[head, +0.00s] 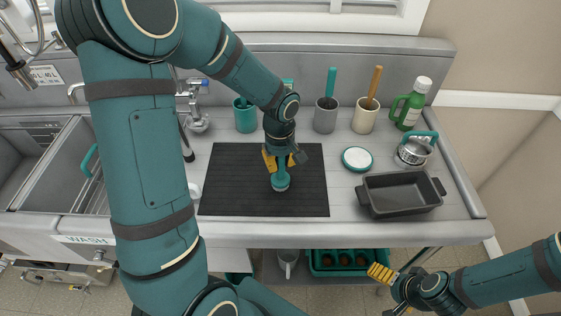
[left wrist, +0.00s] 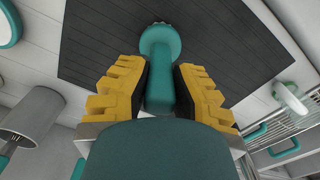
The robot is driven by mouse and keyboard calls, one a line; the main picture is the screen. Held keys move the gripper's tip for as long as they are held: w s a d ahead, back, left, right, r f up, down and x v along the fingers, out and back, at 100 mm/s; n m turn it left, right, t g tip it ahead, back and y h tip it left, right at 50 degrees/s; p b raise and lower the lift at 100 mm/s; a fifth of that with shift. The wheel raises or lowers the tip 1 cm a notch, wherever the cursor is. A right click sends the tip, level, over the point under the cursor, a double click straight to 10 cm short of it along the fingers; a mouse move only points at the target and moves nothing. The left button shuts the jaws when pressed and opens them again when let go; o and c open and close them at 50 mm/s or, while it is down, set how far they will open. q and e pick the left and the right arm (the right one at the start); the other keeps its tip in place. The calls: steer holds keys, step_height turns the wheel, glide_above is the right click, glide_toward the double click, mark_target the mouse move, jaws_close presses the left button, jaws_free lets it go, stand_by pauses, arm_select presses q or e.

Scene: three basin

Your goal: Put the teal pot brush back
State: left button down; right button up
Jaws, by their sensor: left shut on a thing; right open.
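The teal pot brush (head: 280,181) is in my left gripper (head: 280,160), over the dark ribbed mat (head: 235,180). The left wrist view also shows the brush (left wrist: 160,55) between the two yellow fingers of the left gripper (left wrist: 163,85), its round end over the mat (left wrist: 225,45). I cannot tell whether the brush touches the mat. A teal cup (head: 245,118), a grey cup (head: 325,119) and a cream cup (head: 364,120) stand at the back of the counter. My right gripper (head: 383,274) is low in front of the counter, open and empty.
A teal handle (head: 331,80) stands in the grey cup, a wooden one (head: 375,82) in the cream cup. A green bottle (head: 411,104), teal-rimmed white disc (head: 357,159), metal pot (head: 414,152) and black pan (head: 401,194) are on the right. A sink basin (head: 60,165) is left.

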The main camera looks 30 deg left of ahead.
arm_select(q)
steer(key=shift+r, duration=0.1)
steer(key=c, duration=1)
jaws_free()
steer(key=shift+f, duration=0.2)
steer(key=shift+r, duration=0.15)
steer(key=shift+r, duration=0.3)
step_height(320, 180, up, 12)
steer(key=shift+a+f+p, duration=0.1)
steer(key=shift+f+p, duration=0.15)
steer(key=shift+p, duration=0.55)
steer(key=shift+s, duration=0.15)
